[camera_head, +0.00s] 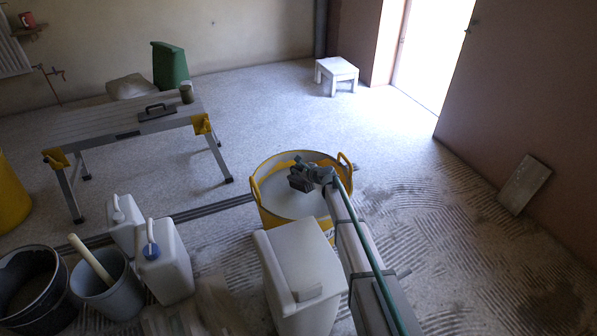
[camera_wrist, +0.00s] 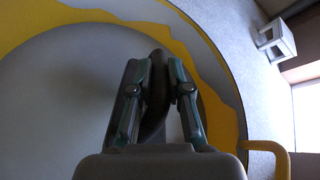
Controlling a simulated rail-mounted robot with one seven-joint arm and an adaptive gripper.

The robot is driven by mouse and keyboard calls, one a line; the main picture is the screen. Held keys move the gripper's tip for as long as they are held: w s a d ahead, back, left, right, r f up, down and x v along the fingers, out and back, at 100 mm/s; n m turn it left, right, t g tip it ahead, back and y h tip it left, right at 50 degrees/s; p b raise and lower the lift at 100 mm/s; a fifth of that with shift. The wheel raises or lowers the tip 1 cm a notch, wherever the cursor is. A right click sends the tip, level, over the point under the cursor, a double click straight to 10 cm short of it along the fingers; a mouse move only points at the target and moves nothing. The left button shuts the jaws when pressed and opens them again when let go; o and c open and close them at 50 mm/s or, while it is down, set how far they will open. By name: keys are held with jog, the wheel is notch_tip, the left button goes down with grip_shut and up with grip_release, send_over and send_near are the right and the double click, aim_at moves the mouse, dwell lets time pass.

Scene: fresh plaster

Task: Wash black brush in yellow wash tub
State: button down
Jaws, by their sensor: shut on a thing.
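The yellow wash tub (camera_head: 259,207) stands on the floor near the middle of the head view, holding grey liquid. Its yellow rim also shows in the wrist view (camera_wrist: 222,75). My gripper (camera_head: 318,174) is over the tub, inside the rim's outline. In the wrist view my gripper (camera_wrist: 157,68) is shut on the black brush (camera_wrist: 154,125), whose dark curved handle runs between the two fingers. In the head view the dark brush (camera_head: 299,182) hangs at the fingertips, above or at the liquid; I cannot tell whether it touches. The brush's underside is hidden.
A white lidded container (camera_head: 298,262) stands close in front of the tub, beside my arm. White canisters (camera_head: 168,265), a grey bucket (camera_head: 108,290) and a black bucket (camera_head: 38,290) are at lower left. A workbench (camera_head: 125,118) holds a trowel (camera_head: 157,112). Floor right of the tub is clear.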

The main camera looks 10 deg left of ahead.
jog(key=shift+r+p, duration=3.55)
jog(key=shift+r, duration=1.6)
jog(key=shift+s, duration=0.1)
